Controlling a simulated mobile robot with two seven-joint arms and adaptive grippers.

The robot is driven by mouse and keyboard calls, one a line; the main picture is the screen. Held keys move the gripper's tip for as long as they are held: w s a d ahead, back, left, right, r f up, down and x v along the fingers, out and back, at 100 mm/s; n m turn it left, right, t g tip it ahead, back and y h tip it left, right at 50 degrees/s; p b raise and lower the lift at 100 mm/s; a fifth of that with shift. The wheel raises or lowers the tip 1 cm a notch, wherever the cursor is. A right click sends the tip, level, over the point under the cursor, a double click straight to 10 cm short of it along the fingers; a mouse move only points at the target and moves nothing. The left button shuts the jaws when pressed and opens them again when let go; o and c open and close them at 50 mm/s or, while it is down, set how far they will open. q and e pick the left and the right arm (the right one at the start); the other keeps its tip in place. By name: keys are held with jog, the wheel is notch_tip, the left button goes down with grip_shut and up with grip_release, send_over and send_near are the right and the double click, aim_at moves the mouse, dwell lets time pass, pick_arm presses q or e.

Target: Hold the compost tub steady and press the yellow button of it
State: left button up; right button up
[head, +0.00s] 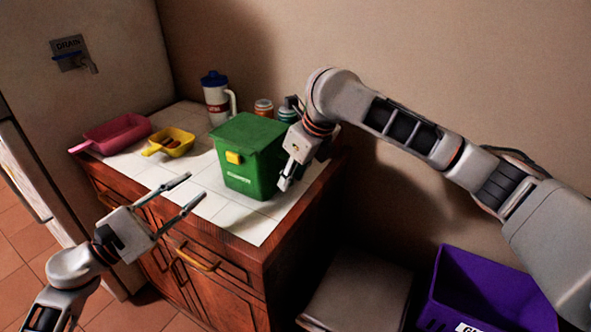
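The green compost tub (262,170) stands upright on the white tiled counter, with its green lid down. Its yellow button (233,157) is on the front face near the rim, facing my left side. My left gripper (195,186) is open and empty, in front of the tub, with its fingers apart and pointing toward it. My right gripper (285,183) is at the tub's right side, pointing down. Its fingers are seen nearly edge-on, so I cannot tell whether they are open or whether they touch the tub.
A pink scoop (112,134) and a yellow scoop (170,143) lie on the counter left of the tub. A white cup with a blue lid (216,98) and small jars (263,108) stand behind it. A purple crate (480,290) is on the floor at right. The counter's front strip is clear.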

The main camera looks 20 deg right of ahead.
jog(key=shift+c, duration=0.3)
grip_shut()
pick_arm(q)
grip_shut()
dwell(0.8)
